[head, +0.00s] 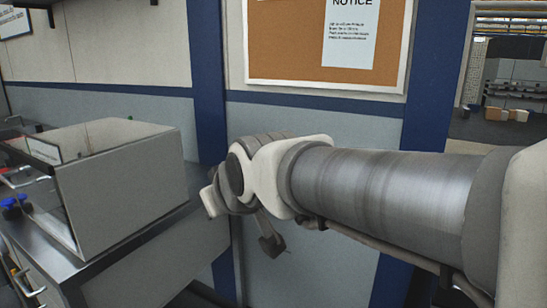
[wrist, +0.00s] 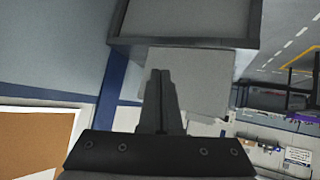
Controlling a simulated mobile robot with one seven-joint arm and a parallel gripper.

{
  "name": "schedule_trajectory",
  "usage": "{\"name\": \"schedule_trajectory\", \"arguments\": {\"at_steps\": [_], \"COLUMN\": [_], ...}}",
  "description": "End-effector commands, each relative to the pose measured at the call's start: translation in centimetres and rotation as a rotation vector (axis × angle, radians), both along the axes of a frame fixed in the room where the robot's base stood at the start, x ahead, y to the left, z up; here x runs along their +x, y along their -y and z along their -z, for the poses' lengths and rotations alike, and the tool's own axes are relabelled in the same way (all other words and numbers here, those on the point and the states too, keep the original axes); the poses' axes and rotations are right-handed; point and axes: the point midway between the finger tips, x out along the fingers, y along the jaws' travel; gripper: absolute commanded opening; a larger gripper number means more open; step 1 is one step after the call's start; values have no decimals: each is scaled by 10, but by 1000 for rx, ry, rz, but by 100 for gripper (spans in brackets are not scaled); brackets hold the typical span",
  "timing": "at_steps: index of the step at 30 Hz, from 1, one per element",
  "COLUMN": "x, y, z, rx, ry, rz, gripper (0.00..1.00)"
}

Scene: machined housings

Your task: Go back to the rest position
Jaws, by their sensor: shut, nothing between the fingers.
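My gripper (wrist: 160,75) shows in the wrist view with its two dark fingers together and nothing between them. In the head view my arm reaches in from the right, and the dark gripper end (head: 272,243) hangs below the wrist in front of the blue and grey wall. The gripper is apart from the bench and from the grey box on it. The fingertips are small and partly hidden by the wrist in the head view.
A grey box with a clear front (head: 125,185) stands on a dark workbench (head: 140,245) at the left. A notice board (head: 290,45) hangs on the wall (head: 300,255) behind my arm. An opening at the right shows shelves (head: 515,90) further off.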

Motion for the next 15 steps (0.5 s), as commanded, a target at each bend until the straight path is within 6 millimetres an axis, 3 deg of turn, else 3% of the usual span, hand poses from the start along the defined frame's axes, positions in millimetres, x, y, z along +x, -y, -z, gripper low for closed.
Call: {"name": "schedule_trajectory", "arguments": {"at_steps": [1, 6, 9, 15], "x": [-9, -57, -91, -164], "y": [39, 144, 187, 242], "z": [8, 47, 69, 112], "rx": [-13, -34, -27, 9], "ry": [-41, -211, -303, -472], "rz": [80, 327, 453, 671], "gripper": [0, 0, 0, 0]}}
